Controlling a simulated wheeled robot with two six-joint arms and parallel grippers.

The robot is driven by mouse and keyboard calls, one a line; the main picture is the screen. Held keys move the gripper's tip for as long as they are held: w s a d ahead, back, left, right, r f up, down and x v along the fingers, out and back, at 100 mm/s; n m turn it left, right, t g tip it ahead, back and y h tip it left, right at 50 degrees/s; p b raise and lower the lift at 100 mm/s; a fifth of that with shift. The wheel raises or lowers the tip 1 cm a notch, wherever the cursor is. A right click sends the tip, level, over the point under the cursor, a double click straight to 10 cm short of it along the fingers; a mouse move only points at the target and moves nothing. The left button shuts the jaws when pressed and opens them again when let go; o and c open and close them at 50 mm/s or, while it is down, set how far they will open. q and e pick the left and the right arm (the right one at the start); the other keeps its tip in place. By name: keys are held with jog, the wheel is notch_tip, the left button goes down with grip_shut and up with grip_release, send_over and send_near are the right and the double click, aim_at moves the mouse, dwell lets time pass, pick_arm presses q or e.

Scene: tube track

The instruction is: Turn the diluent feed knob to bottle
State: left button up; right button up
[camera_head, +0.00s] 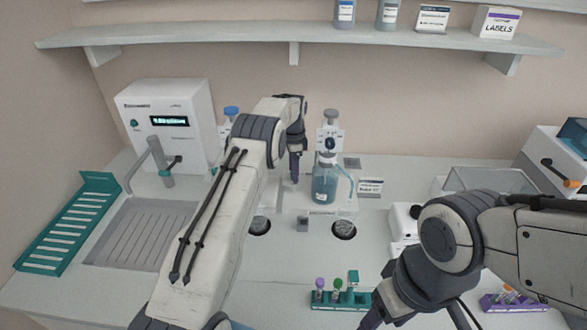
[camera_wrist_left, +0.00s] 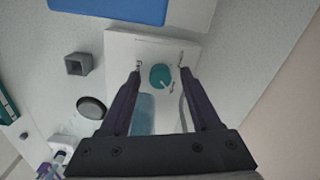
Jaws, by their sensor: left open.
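The teal oval knob (camera_wrist_left: 160,77), with a small pointer mark, sits on a white panel (camera_wrist_left: 122,50) in the left wrist view. My left gripper (camera_head: 295,170) is over the panel between the two dispensers. In the left wrist view it is open (camera_wrist_left: 160,70), a finger on each side of the knob with gaps; I cannot tell its height above it. In the head view the arm and fingers hide the knob. A bottle of blue liquid (camera_head: 325,184) stands just right of the fingers. Part of my right gripper (camera_head: 372,314) shows at the bottom edge; its fingertips are not clear.
A white device with a green display (camera_head: 170,122) stands back left, with a teal rack (camera_head: 62,232) before it. A small grey cup (camera_head: 302,224) and round opening (camera_head: 344,230) lie in front. A tube rack (camera_head: 340,299) is near the front edge. A shelf (camera_head: 270,34) runs above.

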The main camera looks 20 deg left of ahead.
pick_arm(q)
grip_shut()
jog(key=n, duration=0.4)
jog(key=shift+n+b, duration=0.3)
jog(key=shift+b, duration=0.05)
jog(key=n, duration=0.4)
jog(key=shift+n, duration=0.3)
jog(key=n, duration=0.4)
jog(key=shift+d+n, duration=0.1)
jog(key=shift+n, duration=0.2)
jog(key=shift+r+n, duration=0.1)
jog(key=shift+n, duration=2)
